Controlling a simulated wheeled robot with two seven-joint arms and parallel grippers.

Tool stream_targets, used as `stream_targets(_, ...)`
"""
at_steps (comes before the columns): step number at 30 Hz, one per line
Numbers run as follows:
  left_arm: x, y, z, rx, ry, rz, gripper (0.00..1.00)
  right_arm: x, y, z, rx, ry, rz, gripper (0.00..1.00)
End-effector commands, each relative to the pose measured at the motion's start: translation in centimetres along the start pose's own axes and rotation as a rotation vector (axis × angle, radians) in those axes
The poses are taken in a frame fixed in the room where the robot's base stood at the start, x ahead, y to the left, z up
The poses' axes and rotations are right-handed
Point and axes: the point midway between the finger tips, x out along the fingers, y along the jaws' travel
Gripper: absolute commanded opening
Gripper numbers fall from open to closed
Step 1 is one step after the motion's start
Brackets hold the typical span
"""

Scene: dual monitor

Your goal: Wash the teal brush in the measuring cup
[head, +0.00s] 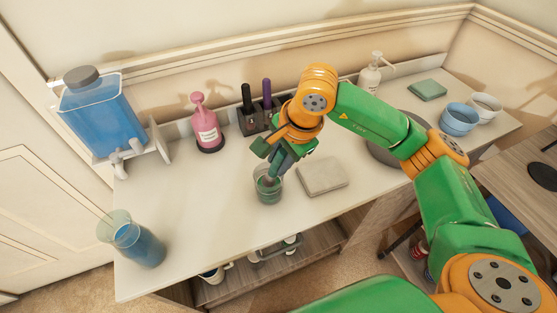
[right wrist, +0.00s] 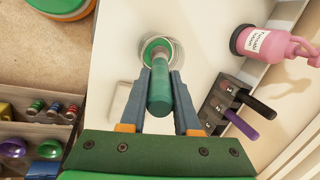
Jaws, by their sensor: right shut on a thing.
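My right gripper (head: 278,160) is shut on the teal brush (right wrist: 160,93), whose thick handle lies between the two fingers in the right wrist view. The brush's far end is in or just over a small clear cup (head: 268,191) with green inside; the cup also shows in the right wrist view (right wrist: 146,58). The brush tip is hard to make out. A larger clear vessel with blue liquid (head: 140,247) stands at the table's left front. I cannot tell for sure which of the two is the measuring cup. My left gripper is not in view.
A grey flat block (head: 321,177) lies right of the small cup. Behind stand a dark holder with black and purple handles (head: 260,118), a pink bottle (head: 206,130) and a blue tank (head: 103,115). Bowls (head: 459,120) are at the far right. The left-centre tabletop is clear.

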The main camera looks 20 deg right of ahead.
Motion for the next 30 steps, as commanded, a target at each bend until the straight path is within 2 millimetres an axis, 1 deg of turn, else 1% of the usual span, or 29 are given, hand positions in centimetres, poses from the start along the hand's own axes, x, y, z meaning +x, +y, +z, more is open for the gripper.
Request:
stream_targets(1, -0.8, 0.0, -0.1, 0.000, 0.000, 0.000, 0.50, -1.0, -0.3, 0.1, 0.000, 0.000, -0.002, 0.00)
stream_targets(3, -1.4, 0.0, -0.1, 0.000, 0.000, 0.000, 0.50, -1.8, -0.6, 0.1, 0.000, 0.000, -0.002, 0.00)
stream_targets(21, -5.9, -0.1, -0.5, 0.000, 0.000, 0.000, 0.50, -8.1, -2.5, 0.7, 0.000, 0.000, -0.002, 0.00)
stream_targets(24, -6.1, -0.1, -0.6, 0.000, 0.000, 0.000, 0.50, -8.5, -2.6, 0.7, 0.000, 0.000, -0.001, 0.00)
stream_targets(30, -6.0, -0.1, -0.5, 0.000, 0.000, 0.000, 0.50, -8.4, -2.5, 0.7, 0.000, 0.000, 0.000, 0.00)
